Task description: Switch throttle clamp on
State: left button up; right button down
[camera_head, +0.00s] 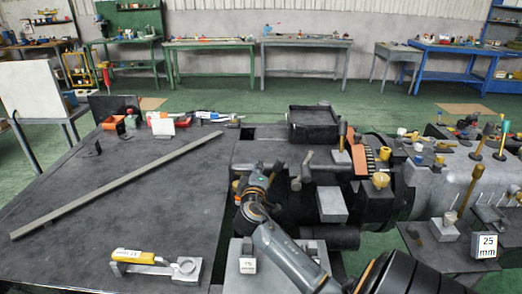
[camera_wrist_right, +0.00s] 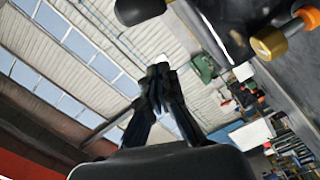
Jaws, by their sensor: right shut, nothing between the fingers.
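My right gripper (camera_head: 276,168) is at the left end of the dark machine body (camera_head: 372,205), with my right arm reaching up to it from the bottom. In the right wrist view its fingers (camera_wrist_right: 160,76) are together with nothing between them. A clamp with a yellow handle (camera_head: 135,256) and a grey metal base lies at the front of the dark table, well left of the gripper. No label shows which part is the throttle clamp. A knob with a yellow end (camera_wrist_right: 268,43) is at upper right in the wrist view, apart from the fingers. My left gripper is not in view.
A long grey bar (camera_head: 115,185) lies diagonally across the dark table (camera_head: 75,225). Levers and a yellow knob (camera_head: 380,180) stick up from the machine. The table's middle left is mostly clear.

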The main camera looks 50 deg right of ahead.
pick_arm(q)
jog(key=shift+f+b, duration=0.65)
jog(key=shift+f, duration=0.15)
pick_arm(e)
jog(key=v, duration=0.9)
jog(key=shift+s+f, duration=0.15)
jog(key=shift+f, duration=0.05)
jog(key=shift+d, duration=0.15)
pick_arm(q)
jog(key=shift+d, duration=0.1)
